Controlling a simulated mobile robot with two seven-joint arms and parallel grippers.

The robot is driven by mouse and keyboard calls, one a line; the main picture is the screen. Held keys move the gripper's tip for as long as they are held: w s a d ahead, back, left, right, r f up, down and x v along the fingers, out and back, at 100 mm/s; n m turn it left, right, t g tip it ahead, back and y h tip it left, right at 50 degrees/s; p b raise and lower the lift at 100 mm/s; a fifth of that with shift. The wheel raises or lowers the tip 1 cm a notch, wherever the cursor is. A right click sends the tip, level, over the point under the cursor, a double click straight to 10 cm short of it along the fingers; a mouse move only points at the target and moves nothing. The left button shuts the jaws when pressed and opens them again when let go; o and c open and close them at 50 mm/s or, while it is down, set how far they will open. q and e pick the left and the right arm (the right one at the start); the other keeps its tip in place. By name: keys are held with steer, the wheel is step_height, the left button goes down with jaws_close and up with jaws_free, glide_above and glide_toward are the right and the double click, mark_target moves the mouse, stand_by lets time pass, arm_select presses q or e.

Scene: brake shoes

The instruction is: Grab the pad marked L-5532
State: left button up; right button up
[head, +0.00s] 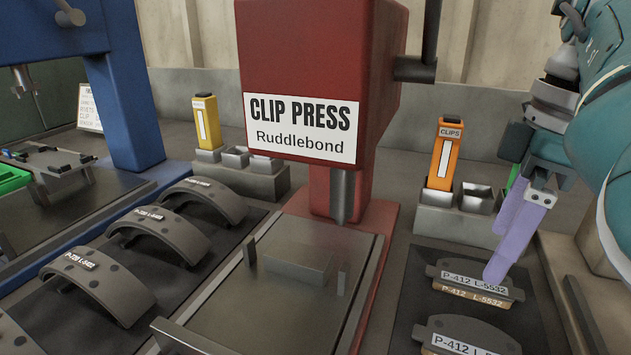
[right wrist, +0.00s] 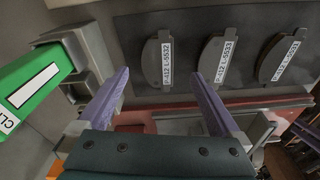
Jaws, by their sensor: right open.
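A dark grey curved pad (head: 436,273) lies on a dark mat at the right in the head view, its label reading P-412 L-5532. In the right wrist view that pad (right wrist: 150,62) is the leftmost of three. My right gripper (head: 497,255) has purple fingers, open and empty, with one fingertip appearing over the pad's right part. In the right wrist view the open fingers (right wrist: 157,77) point toward the pad, with their tips to either side of its line. I cannot tell the height gap.
Similar pads are the nearer one (head: 450,325), the middle (right wrist: 212,62) and right one (right wrist: 281,58); their labels are hard to read fully. The red clip press (head: 310,75) stands left of them. An orange clips box (head: 444,155) and grey bins (head: 476,198) are behind.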

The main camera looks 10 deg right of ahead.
mark_target(475, 275)
steer(key=f, duration=0.3)
steer(key=w+f, duration=0.1)
steer(key=f, duration=0.1)
steer(key=shift+a+f, duration=0.15)
steer(key=shift+a, duration=0.2)
jaws_close()
stand_by(0.5)
